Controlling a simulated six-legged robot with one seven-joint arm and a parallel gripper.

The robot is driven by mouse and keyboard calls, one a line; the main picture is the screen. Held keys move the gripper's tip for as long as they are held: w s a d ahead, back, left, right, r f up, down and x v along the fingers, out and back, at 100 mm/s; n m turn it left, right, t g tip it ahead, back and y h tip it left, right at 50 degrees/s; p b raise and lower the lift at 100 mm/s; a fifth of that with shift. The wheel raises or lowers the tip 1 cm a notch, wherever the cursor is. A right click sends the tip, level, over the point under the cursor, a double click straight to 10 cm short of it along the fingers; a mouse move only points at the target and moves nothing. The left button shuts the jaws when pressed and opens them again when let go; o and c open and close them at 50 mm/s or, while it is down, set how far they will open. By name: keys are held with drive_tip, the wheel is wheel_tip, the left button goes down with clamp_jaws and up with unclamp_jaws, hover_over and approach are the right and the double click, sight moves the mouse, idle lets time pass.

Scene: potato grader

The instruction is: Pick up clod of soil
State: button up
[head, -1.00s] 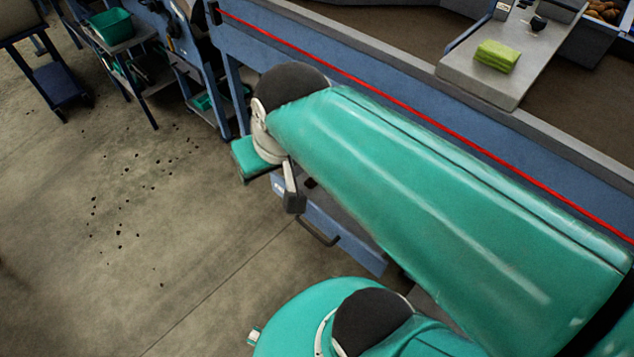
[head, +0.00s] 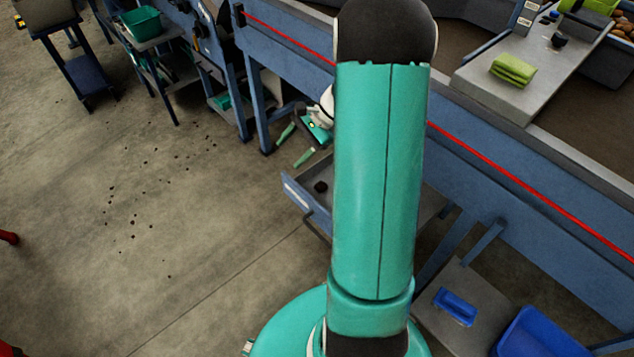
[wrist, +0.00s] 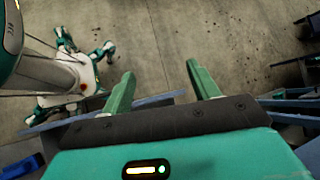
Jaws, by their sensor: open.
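A small dark clod of soil (head: 320,187) lies in the open drawer (head: 306,204) under the blue grader frame. It shows in the head view, just left of my arm; I cannot make it out in the wrist view. My gripper (head: 295,145) is above and behind the drawer in the head view, apart from the clod. Its two green fingers are spread with nothing between them, as the wrist view also shows (wrist: 162,80). My arm hides part of the drawer and part of the gripper's wrist.
The blue frame with a red line (head: 520,193) runs along the right. A green cloth (head: 513,69) lies on a grey shelf. A blue item (head: 455,306) and a blue bin (head: 548,335) are at lower right. The floor (head: 200,230) on the left is open, with dark crumbs.

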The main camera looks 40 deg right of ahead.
drive_tip(key=d+f+m+t+y, duration=0.1)
drive_tip(key=d+f+m+t, duration=0.3)
drive_tip(key=d+f, duration=0.5)
drive_tip(key=m+t, duration=0.3)
drive_tip(key=m, duration=0.5)
approach(326, 185)
drive_tip(key=shift+w+a+f, duration=0.1)
drive_tip(key=shift+w+a, duration=0.85)
drive_tip(key=shift+a, duration=0.25)
drive_tip(key=shift+f, duration=0.3)
drive_tip(key=x, duration=0.7)
drive_tip(key=shift+w+d+f, duration=0.2)
drive_tip(key=shift+d, duration=0.1)
drive_tip(key=c, duration=1)
